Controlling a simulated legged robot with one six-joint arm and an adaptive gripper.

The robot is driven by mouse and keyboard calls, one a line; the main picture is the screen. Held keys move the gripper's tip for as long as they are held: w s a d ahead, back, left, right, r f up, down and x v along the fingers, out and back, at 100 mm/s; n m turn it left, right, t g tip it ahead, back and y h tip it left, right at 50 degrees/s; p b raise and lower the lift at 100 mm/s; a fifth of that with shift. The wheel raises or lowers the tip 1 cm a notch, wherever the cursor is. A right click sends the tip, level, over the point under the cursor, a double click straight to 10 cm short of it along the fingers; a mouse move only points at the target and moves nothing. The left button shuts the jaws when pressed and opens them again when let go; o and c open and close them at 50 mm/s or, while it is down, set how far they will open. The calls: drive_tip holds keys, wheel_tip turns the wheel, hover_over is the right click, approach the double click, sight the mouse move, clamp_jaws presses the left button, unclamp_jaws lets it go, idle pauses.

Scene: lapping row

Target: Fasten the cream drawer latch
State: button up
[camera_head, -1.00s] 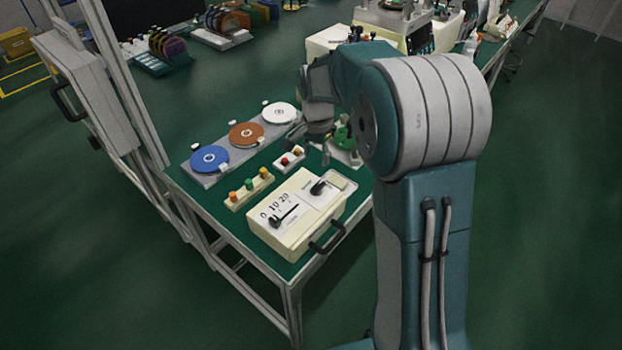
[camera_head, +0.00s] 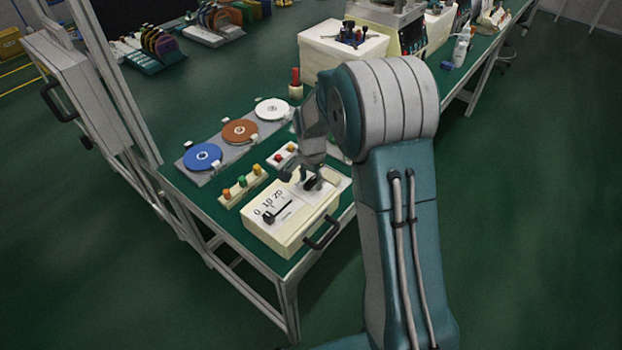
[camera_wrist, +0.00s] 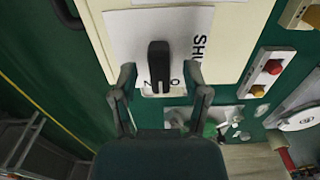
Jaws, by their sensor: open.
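The cream drawer unit (camera_head: 283,242) stands at the near corner of the green table, a dark handle (camera_head: 322,233) on its front. Its black latch lever (camera_head: 311,184) sits on a white plate on top. In the wrist view the lever (camera_wrist: 159,66) crosses a partly covered label reading "O", gap, "N"; letters "SHU" run along the plate's right side. My gripper (camera_wrist: 160,76) is open, one finger on each side of the lever's lower end. In the head view my gripper (camera_head: 306,178) partly hides the plate.
A second black lever (camera_head: 268,217) with a 0-10-20 scale is on the same unit. A button strip (camera_head: 243,189), a small button box (camera_head: 281,155) and a rack of blue, brown and white discs (camera_head: 225,152) stand behind.

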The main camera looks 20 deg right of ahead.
clamp_jaws()
drive_tip(key=shift+n, duration=0.4)
drive_tip(key=n, duration=0.3)
drive_tip(key=shift+a+n, duration=0.1)
drive_tip(key=shift+n, duration=0.2)
drive_tip(key=n, duration=0.4)
drive_tip(key=shift+n, duration=0.3)
drive_tip(key=n, duration=0.4)
drive_tip(key=shift+n, duration=2.4)
